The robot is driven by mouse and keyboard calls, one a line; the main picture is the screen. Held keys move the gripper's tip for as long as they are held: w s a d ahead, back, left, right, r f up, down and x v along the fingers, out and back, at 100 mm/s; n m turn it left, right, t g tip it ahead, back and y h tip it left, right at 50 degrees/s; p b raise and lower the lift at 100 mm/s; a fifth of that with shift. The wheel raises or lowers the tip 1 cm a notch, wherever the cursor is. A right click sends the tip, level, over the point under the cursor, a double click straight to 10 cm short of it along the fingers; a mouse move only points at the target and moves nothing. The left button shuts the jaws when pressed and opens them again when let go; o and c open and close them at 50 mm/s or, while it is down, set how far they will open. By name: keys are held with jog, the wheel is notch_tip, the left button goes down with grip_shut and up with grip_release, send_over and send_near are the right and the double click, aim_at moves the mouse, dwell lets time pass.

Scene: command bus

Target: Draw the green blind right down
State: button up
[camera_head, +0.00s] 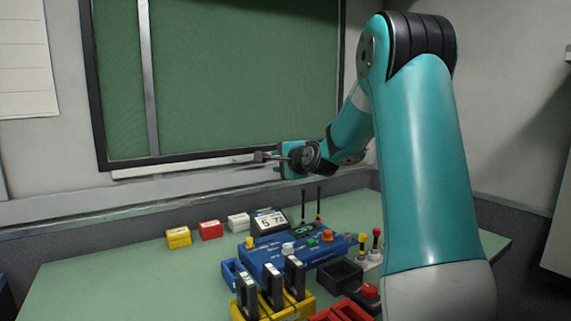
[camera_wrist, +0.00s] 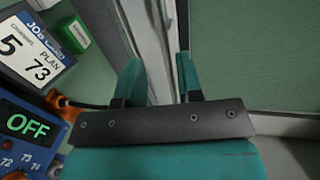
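The green blind (camera_head: 235,75) fills the dark-framed window in the head view, its green reaching down close to the bottom of the frame. It shows plain green at the upper right of the wrist view (camera_wrist: 255,50). My gripper (camera_head: 262,157) is in front of the window's lower edge, pointing left. In the wrist view its two teal fingers (camera_wrist: 158,78) stand apart, with a pale grey upright strip showing between or behind them. I see nothing clamped in it. I cannot tell whether a finger touches the blind or frame. The blind's lower edge is not clear.
A green desk (camera_head: 85,285) is below, with a blue console (camera_head: 290,258), a job card (camera_head: 270,221) and several small boxes. Two thin black rods (camera_head: 318,203) rise from it near my gripper. A pale sill (camera_head: 190,168) runs under the window.

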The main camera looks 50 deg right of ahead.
jog(key=shift+v, duration=1.5)
jog(key=s+a+f+n+g+y, duration=0.2)
jog(key=a+n+y, duration=0.15)
jog(key=a, duration=0.55)
jog(key=s+a+f+n+g+y, duration=0.1)
jog(key=a+n+g+y, duration=0.1)
jog(key=a+n, duration=0.5)
jog(key=s+a+f+n+g+y, duration=0.2)
jog(key=a+n+y, duration=0.1)
jog(key=a, duration=0.8)
jog(key=s+a+f+n+g, duration=0.2)
jog(key=s+a+n+g, duration=0.2)
jog(key=s+a+n, duration=0.5)
jog(key=s+a+f+n+g, duration=0.3)
jog(key=s+a+n+g, duration=0.2)
jog(key=s, duration=0.8)
notch_tip(320, 180, up, 15)
jog(key=s+p, duration=0.1)
jog(key=p, duration=1.4)
